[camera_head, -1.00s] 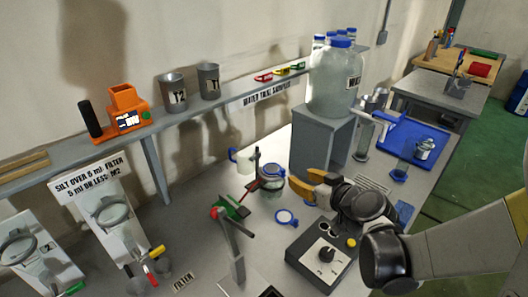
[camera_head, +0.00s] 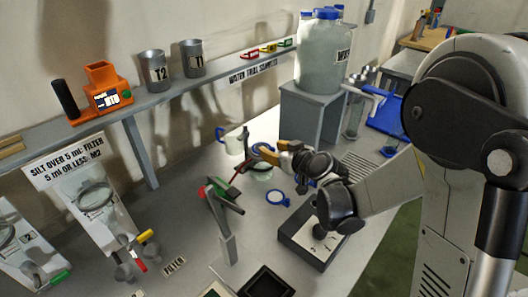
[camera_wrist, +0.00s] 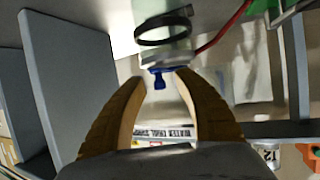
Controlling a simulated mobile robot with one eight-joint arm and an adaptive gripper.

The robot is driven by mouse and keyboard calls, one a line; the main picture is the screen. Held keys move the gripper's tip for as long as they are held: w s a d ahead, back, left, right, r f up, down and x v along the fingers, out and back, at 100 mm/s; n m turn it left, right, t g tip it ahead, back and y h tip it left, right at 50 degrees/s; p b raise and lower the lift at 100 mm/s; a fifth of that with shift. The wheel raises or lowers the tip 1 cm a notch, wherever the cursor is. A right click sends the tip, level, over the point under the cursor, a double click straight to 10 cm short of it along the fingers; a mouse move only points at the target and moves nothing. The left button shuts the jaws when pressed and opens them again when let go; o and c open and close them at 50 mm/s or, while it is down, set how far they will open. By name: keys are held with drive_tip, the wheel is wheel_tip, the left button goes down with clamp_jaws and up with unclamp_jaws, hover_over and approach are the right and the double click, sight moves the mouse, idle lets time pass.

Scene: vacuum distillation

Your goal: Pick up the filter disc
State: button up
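My gripper (camera_head: 268,152) is above the back of the table, by the glass vessel (camera_head: 259,172) next to the stand. In the wrist view its two yellow fingers (camera_wrist: 158,85) are spread, with a gap between them. A small blue part (camera_wrist: 159,76) shows between and beyond the fingertips; I cannot tell whether they touch it. A dark ring (camera_wrist: 165,24) lies farther up that view. A blue-rimmed disc with a small tab (camera_head: 277,198) lies flat on the table, in front of my gripper and apart from it. I cannot tell surely whether this is the filter disc.
A stand with red and green clamps (camera_head: 222,205) is left of my gripper. A control box (camera_head: 300,240) is in front, and a large bottle (camera_head: 322,60) stands on a grey block at right.

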drive_tip(key=shift+r, duration=0.1)
clamp_jaws()
